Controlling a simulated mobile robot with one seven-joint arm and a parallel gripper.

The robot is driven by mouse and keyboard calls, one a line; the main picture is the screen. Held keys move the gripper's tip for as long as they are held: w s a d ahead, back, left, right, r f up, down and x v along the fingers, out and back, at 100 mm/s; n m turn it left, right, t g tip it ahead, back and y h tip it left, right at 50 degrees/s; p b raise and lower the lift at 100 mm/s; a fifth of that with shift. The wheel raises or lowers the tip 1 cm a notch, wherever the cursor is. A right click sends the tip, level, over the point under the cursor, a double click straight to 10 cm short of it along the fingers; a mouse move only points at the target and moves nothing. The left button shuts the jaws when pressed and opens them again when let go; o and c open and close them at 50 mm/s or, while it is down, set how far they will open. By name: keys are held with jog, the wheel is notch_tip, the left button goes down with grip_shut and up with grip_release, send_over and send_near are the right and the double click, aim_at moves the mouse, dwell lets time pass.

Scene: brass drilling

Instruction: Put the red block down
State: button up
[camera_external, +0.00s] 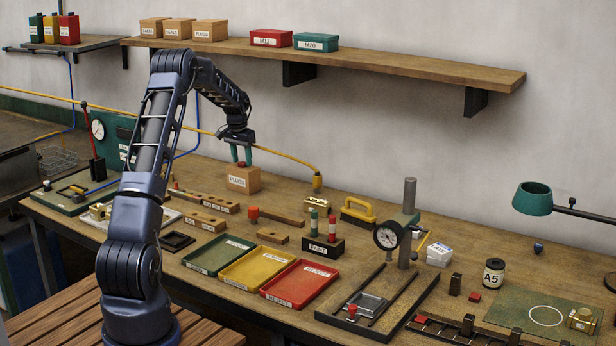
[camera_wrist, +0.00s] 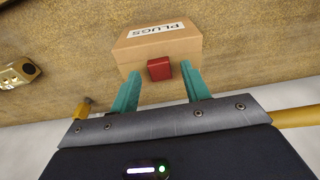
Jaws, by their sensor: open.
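The red block (camera_wrist: 159,69) sits on the cardboard PLUGS box (camera_wrist: 182,47), at the edge of its top nearest my gripper in the wrist view. In the external view, the red block (camera_external: 241,164) shows as a small red patch on the PLUGS box (camera_external: 243,182), on the workbench below the shelf. My gripper (camera_wrist: 160,84) has its two green fingers apart, one on either side of the block, with gaps between block and fingers. In the external view my gripper (camera_external: 241,154) points down just above the box.
A yellow hose (camera_external: 272,152) runs just behind the box. Green (camera_external: 218,253), yellow (camera_external: 256,268) and red (camera_external: 300,285) trays stand in front. The wooden shelf (camera_external: 400,67) hangs above.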

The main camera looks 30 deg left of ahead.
notch_tip(320, 180, up, 12)
jog(key=s, duration=0.1)
jog(key=shift+s+f, duration=0.15)
jog(key=shift+s, duration=0.1)
